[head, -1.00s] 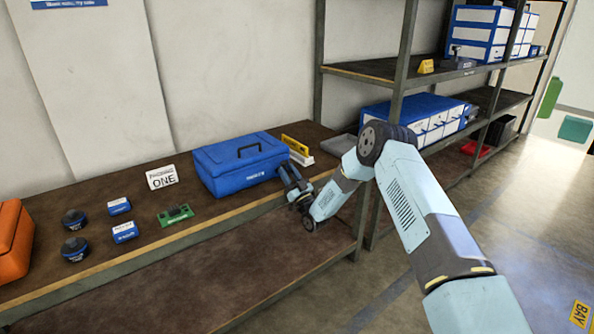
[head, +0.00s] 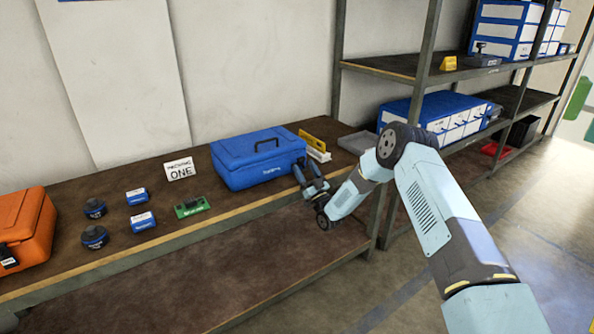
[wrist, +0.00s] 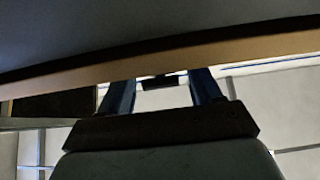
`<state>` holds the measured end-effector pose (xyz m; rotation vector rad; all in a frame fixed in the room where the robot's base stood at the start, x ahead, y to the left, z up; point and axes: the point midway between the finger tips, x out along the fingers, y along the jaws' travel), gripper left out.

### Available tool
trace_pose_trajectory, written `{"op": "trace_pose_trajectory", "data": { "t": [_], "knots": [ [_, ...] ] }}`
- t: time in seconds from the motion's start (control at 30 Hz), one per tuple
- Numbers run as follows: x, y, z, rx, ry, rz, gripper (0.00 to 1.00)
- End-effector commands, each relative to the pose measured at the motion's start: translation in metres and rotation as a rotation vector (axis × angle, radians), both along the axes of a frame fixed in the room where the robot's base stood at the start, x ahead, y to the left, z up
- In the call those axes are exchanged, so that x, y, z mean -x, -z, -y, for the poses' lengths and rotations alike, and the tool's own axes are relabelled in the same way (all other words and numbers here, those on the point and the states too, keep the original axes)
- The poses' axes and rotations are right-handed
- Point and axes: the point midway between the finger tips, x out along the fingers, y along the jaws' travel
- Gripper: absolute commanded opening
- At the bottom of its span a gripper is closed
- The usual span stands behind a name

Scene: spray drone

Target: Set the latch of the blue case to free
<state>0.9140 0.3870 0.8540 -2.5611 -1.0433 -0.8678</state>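The blue case (head: 248,172) stands closed on the workbench shelf in the head view, with a dark handle on its lid. I cannot make out its latch or the latch's setting. My gripper (head: 311,174) is at the case's front right corner, close to it; I cannot tell whether it touches. In the wrist view my gripper (wrist: 161,80) has its two fingers apart. A small dark block (wrist: 158,83) shows between them, apart from both; I cannot tell what it is.
The bench edge (head: 150,244) runs below the case. An orange case (head: 22,232), dark round pots (head: 95,237), small blue boxes (head: 141,222), a green board (head: 191,206) and a sign (head: 180,169) stand left. A yellow item (head: 313,142) and grey tray (head: 357,142) lie right.

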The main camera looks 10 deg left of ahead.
Motion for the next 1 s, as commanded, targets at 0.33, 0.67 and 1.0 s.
{"op": "trace_pose_trajectory", "data": {
  "t": [0.33, 0.67, 1.0],
  "knots": [
    [0.004, 0.004, 0.003, -0.001, -0.001, -0.001, 0.64],
    [0.035, 0.039, 0.035, 0.001, 0.0, -0.003, 0.64],
    [0.068, 0.075, 0.067, 0.0, 0.0, -0.002, 0.64]
  ]
}}
